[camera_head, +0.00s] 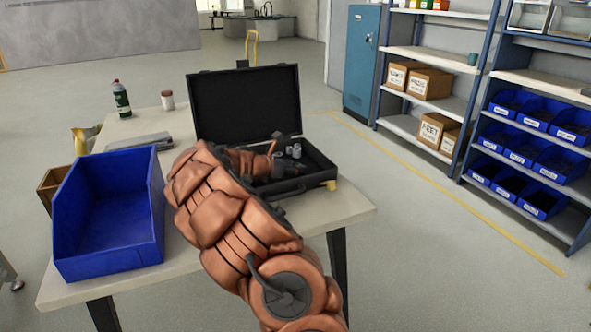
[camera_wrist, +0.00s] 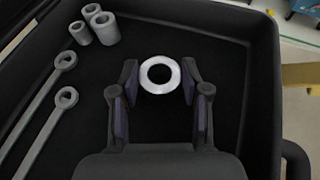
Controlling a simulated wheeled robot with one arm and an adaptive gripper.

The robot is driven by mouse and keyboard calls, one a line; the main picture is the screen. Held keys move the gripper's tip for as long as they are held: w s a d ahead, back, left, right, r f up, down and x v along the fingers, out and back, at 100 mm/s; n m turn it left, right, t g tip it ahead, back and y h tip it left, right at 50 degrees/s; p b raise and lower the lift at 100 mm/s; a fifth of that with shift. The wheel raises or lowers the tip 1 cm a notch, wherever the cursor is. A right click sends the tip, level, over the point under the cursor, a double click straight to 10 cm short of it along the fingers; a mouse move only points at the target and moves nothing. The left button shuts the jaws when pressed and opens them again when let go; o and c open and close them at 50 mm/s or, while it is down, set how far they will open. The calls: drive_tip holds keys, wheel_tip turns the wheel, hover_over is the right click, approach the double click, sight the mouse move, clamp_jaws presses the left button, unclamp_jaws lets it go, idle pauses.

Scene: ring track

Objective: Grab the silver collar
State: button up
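The silver collar (camera_wrist: 160,75) is a bright ring lying in the black case (camera_wrist: 210,32), near the middle of the wrist view. My gripper (camera_wrist: 160,88) is open, with one finger on each side of the collar and their tips near its lower half. A small gap shows between the collar and each finger, and I cannot tell the height of the fingers above the case floor. In the head view the open case (camera_head: 322,165) stands on the table, its lid upright. My arm reaches into it and hides the collar there.
In the case, several grey sockets (camera_wrist: 103,29) and two ring-ended wrenches (camera_wrist: 48,128) lie left of my gripper. The case wall is close on the right. An empty blue bin (camera_head: 108,215) stands on the table (camera_head: 190,262). A bottle (camera_head: 122,100) stands at the back.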

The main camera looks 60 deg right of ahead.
drive_tip(key=c, duration=0.7)
